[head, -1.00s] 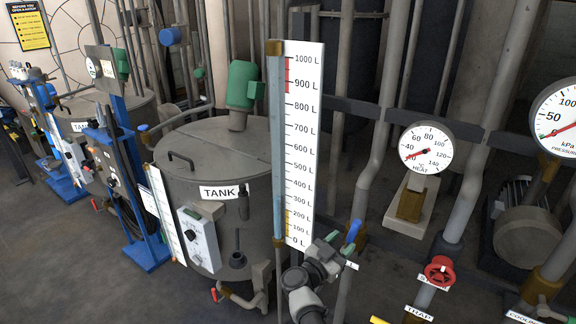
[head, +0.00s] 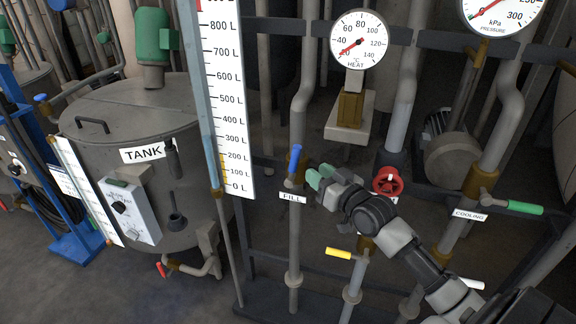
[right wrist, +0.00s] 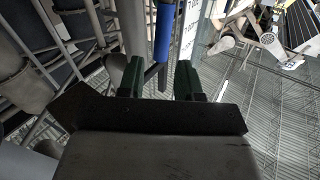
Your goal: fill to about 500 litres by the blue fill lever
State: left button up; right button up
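The blue fill lever (head: 294,160) points up, slightly tilted, on its pipe above the FILL label (head: 292,196). My right gripper (head: 319,177) is just to the right of the lever, its green fingertips apart and empty. In the right wrist view the blue lever (right wrist: 163,32) appears in line with the gap between the open fingers (right wrist: 159,78); I cannot tell whether it touches them. The litre scale (head: 228,100) stands left of the lever beside its sight tube (head: 207,110); I cannot read the liquid level. My left gripper is out of view.
The grey tank (head: 140,110) stands at left. A red valve wheel (head: 388,181) is close behind my right wrist. A yellow lever (head: 338,253) sits below, and a green cooling lever (head: 524,207) at right. Heat (head: 359,40) and pressure (head: 497,10) gauges hang above.

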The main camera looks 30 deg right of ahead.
aim_at(298, 160)
jog(key=w, duration=0.3)
jog(key=w+a+p, duration=0.1)
jog(key=w, duration=0.6)
jog(key=shift+w+a+p, duration=0.25)
jog(key=shift+p, duration=0.05)
grip_shut()
